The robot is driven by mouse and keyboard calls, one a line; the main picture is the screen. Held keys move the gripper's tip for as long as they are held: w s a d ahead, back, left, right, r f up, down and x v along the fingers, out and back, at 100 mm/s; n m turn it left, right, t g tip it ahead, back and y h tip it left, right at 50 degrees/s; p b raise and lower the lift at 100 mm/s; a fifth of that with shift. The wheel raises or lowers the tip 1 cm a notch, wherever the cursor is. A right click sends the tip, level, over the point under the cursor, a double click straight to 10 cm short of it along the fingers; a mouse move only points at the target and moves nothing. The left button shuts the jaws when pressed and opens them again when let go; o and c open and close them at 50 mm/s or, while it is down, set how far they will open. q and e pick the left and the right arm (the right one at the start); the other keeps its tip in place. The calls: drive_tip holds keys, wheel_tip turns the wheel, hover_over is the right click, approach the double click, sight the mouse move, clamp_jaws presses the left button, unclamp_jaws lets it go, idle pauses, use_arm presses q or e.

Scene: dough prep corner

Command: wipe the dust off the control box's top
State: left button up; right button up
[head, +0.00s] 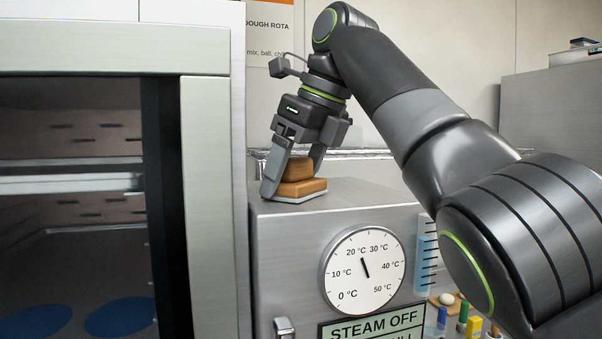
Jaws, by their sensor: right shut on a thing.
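The control box (370,200) is a grey metal box with a round temperature dial (363,270) on its front. My right gripper (292,176) is at the left part of the box's top, pointing down. It is shut on a brown block-shaped wiper (305,187) with a pale underside. The wiper's pale underside appears to rest flat on the top, near the front left edge. I cannot make out dust on the visible part of the top. My left gripper is not in view.
A cabinet with a metal-framed glass door (205,200) stands close on the left. A sign reading STEAM OFF (375,325) is on the box's front. Several small coloured items, one a yellow block (473,327), are low at the right. A wire rack edge shows behind the box.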

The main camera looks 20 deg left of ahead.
drive_tip(key=shift+w+r, duration=0.1)
drive_tip(key=shift+d+r+p, duration=0.1)
drive_tip(key=shift+r+p, duration=0.15)
drive_tip(key=shift+p, duration=0.05)
wheel_tip(320, 180, up, 6)
drive_tip(key=p, duration=0.5)
drive_tip(key=shift+f, duration=0.25)
